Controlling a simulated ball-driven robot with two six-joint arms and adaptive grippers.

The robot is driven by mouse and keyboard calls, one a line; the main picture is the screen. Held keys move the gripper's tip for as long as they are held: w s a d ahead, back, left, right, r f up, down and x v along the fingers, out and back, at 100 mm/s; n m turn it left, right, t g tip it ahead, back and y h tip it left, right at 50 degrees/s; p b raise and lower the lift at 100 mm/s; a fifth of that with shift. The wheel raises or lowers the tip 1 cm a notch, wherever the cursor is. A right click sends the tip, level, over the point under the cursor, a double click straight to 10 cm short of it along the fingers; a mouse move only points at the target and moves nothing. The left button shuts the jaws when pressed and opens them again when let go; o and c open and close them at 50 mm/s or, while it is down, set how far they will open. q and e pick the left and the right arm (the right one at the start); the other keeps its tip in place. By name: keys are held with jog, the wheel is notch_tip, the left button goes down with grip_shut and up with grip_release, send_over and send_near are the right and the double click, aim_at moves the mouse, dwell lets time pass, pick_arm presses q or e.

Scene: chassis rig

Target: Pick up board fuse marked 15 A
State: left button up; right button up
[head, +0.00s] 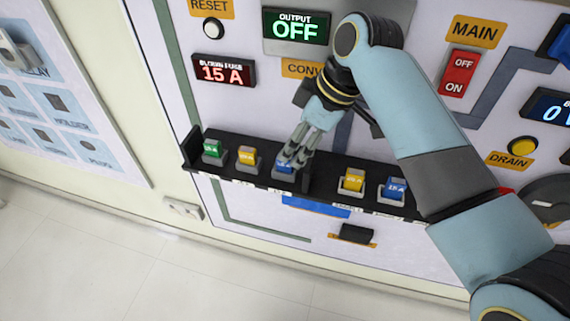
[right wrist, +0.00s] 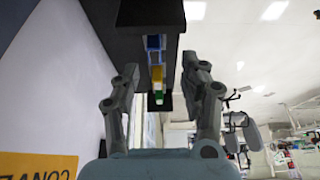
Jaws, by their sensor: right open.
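My right gripper (head: 291,160) is open, its fingers pointing down at a blue fuse (head: 283,168) in the left part of the black rack. The fingers partly cover this fuse, and I cannot read its mark. In the right wrist view the blue fuse (right wrist: 154,43) shows beyond and between the open fingertips (right wrist: 159,66); contact cannot be told. Another blue fuse (head: 395,189), seemingly marked 15 A, stands at the rack's right. A red-lit display (head: 225,71) reads 15 A. My left gripper is not in view.
The black rack (head: 325,185) also holds a green fuse (head: 213,149), a yellow fuse (head: 247,156) and another yellow fuse (head: 352,181) past a divider. Below are a blue strip (head: 315,206) and a black part (head: 356,234). The MAIN switch (head: 459,74) is right of my arm.

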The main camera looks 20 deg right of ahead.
aim_at(285, 166)
jog(key=x, duration=0.5)
jog(key=shift+w+d+f, duration=0.1)
jog(key=shift+w+f, duration=0.1)
jog(key=shift+w, duration=0.2)
grip_shut()
